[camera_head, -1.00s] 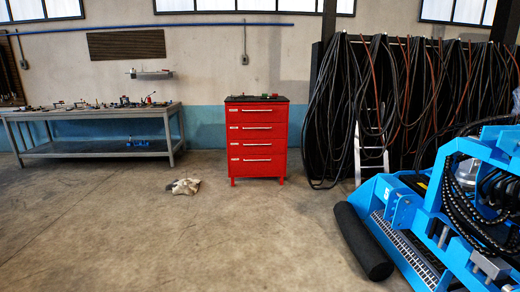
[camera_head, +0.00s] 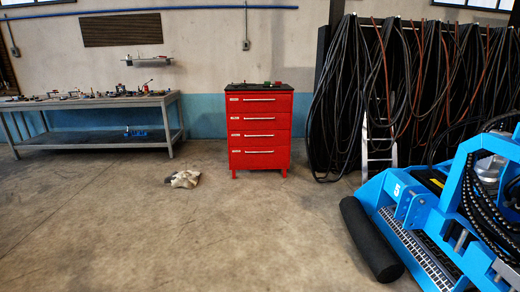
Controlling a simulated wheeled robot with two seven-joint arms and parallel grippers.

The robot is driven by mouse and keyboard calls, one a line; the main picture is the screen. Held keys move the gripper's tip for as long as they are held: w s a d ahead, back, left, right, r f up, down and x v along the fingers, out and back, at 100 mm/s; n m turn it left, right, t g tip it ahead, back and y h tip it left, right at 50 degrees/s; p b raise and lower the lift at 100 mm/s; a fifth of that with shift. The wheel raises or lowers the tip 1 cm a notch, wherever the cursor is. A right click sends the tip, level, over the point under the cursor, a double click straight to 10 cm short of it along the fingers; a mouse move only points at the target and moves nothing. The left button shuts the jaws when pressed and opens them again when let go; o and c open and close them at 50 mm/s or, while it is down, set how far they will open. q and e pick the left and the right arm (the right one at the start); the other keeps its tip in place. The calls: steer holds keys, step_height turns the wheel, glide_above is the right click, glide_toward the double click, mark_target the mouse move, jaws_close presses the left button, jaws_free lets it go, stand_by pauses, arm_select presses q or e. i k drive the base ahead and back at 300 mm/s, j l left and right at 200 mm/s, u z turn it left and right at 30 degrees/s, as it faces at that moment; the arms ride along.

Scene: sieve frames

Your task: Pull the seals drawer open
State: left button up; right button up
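A red drawer cabinet (camera_head: 259,127) stands against the far wall, a little right of the middle of the view. It has several stacked drawers, each with a pale bar handle and a small label at its upper left. All the drawers look closed. The labels are too small to read, so I cannot tell which one is the seals drawer. Neither of my grippers shows in the view.
A workbench (camera_head: 90,141) with tools stands at the left. A pale crumpled rag (camera_head: 184,179) lies on the floor left of the cabinet. At the right are hanging hoses (camera_head: 340,100), a black roll (camera_head: 370,238) and a blue machine (camera_head: 412,205). The floor between me and the cabinet is clear.

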mark_target(275, 138)
steer(key=i, duration=3.35)
steer(key=i+z, duration=0.1)
steer(key=i, duration=0.45)
steer(key=i+j, duration=0.1)
steer(key=i, duration=0.5)
steer(key=i+j+z, duration=0.15)
steer(key=i, duration=0.4)
steer(key=i+j+z, duration=0.1)
steer(key=i, duration=0.5)
steer(key=i+j, duration=0.2)
steer(key=i, duration=0.35)
steer(key=l+z, duration=0.05)
